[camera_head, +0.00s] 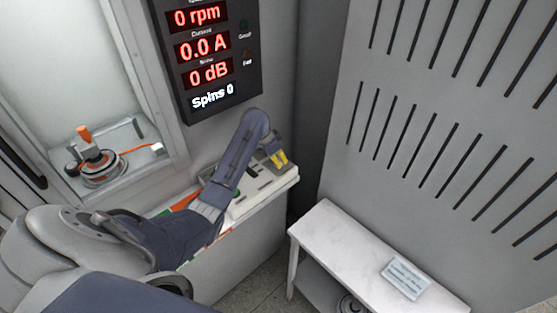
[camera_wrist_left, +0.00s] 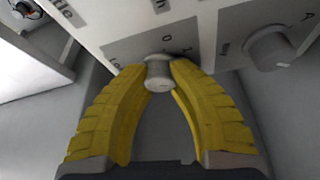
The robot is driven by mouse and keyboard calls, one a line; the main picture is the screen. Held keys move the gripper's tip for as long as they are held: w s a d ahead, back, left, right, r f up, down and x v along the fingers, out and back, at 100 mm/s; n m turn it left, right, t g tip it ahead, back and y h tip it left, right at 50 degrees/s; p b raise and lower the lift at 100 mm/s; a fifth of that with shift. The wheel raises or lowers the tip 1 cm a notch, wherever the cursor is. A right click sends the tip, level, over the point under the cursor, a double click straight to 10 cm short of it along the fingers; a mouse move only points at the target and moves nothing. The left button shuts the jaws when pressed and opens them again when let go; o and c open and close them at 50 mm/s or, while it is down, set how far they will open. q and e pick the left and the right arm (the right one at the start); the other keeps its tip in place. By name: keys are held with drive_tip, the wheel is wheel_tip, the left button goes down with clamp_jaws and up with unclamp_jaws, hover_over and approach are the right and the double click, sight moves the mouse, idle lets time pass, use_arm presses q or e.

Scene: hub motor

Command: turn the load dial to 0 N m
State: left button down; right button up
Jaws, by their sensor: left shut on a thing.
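In the left wrist view, the load dial (camera_wrist_left: 158,76) is a small light-grey knob on the console, with a partly hidden label starting "Lo" and a "0" mark above it. My left gripper (camera_wrist_left: 160,66) has its yellow fingertips shut on both sides of this knob. In the head view my left gripper (camera_head: 279,158) is at the far right end of the console (camera_head: 262,195); the dial cannot be made out there. Which mark the dial points at cannot be told. My right gripper is not in view.
A second grey knob (camera_wrist_left: 268,48) sits right of the dial. A dark display (camera_head: 205,50) reads 0 rpm, 0.0 A, 0 dB and Spins 0. A motor (camera_head: 100,168) sits in the wall chamber at left. A white side table (camera_head: 345,245) with a card (camera_head: 405,277) stands at right.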

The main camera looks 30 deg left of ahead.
use_arm(q)
drive_tip(key=shift+r+n, duration=0.1)
drive_tip(key=shift+n, duration=0.4)
drive_tip(key=n, duration=0.1)
drive_tip(key=n+y, duration=0.1)
drive_tip(key=n, duration=0.1)
drive_tip(key=shift+w+d+t+y, duration=0.1)
drive_tip(key=shift+t+y, duration=0.2)
drive_tip(key=n, duration=0.2)
drive_tip(key=n+y, duration=0.1)
drive_tip(key=n, duration=0.1)
drive_tip(key=shift+r+n+y, duration=0.1)
drive_tip(key=shift+n+y, duration=0.2)
drive_tip(key=n, duration=0.2)
drive_tip(key=n+y, duration=0.1)
drive_tip(key=n, duration=0.1)
drive_tip(key=shift+w+g+y, duration=0.1)
drive_tip(key=shift+g+y, duration=0.2)
drive_tip(key=shift+g, duration=0.1)
drive_tip(key=shift+n+g+y, duration=0.3)
drive_tip(key=shift+n, duration=1.4)
drive_tip(key=shift+a+r, duration=0.1)
drive_tip(key=shift+a, duration=0.1)
drive_tip(key=c, duration=1.6)
unclamp_jaws()
drive_tip(key=o, duration=0.5)
drive_tip(key=shift+d+f, duration=0.1)
drive_tip(key=shift+f, duration=0.1)
